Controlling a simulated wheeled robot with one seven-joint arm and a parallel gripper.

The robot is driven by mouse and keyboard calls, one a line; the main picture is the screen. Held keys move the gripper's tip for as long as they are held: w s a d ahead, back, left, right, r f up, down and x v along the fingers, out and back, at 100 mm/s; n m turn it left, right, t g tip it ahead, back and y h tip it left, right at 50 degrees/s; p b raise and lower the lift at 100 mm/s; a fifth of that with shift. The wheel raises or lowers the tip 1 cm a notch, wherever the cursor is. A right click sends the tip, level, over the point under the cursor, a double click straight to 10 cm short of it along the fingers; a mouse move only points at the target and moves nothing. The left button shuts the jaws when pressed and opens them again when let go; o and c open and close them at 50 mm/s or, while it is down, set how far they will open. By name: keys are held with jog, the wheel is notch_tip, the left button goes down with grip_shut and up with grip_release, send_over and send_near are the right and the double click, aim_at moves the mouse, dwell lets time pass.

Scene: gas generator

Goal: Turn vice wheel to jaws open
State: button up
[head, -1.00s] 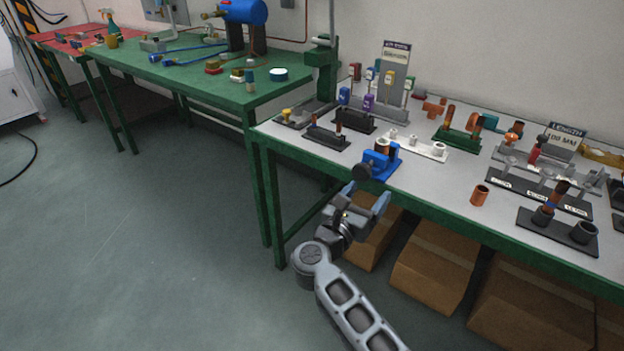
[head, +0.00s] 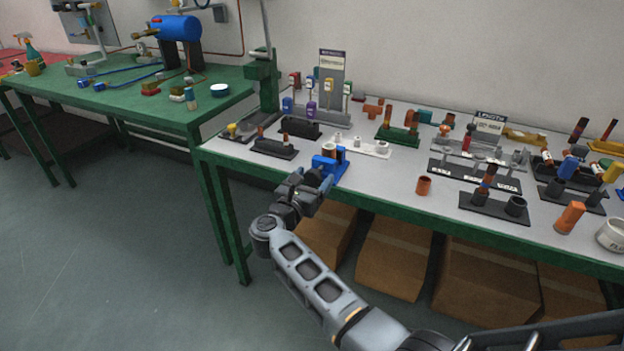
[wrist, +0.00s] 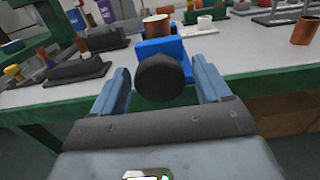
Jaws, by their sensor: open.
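The blue vice (head: 330,168) stands at the front edge of the grey-topped table, with a copper piece (head: 329,149) upright at its jaws. In the wrist view the vice's dark round wheel (wrist: 161,77) faces me, with the blue vice body (wrist: 173,47) behind it. My gripper (wrist: 163,90) is open, with one blue finger on each side of the wheel. I cannot tell whether either finger touches it. In the head view my gripper (head: 316,180) is right at the front of the vice and hides the wheel.
The table's green front edge (head: 400,217) runs just below the vice. A copper cup (head: 423,186) stands to the right, and a black holder (head: 273,148) sits to the left. A white rack (head: 368,148) is behind. Cardboard boxes (head: 395,255) are under the table.

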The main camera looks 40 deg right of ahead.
jog(key=c, duration=1)
jog(key=shift+n, duration=0.3)
jog(key=n, duration=0.3)
jog(key=shift+n+p, duration=0.4)
jog(key=shift+s+n+p, duration=0.1)
jog(key=shift+n+p, duration=0.65)
jog(key=shift+n, duration=1.45)
jog(key=o, duration=1)
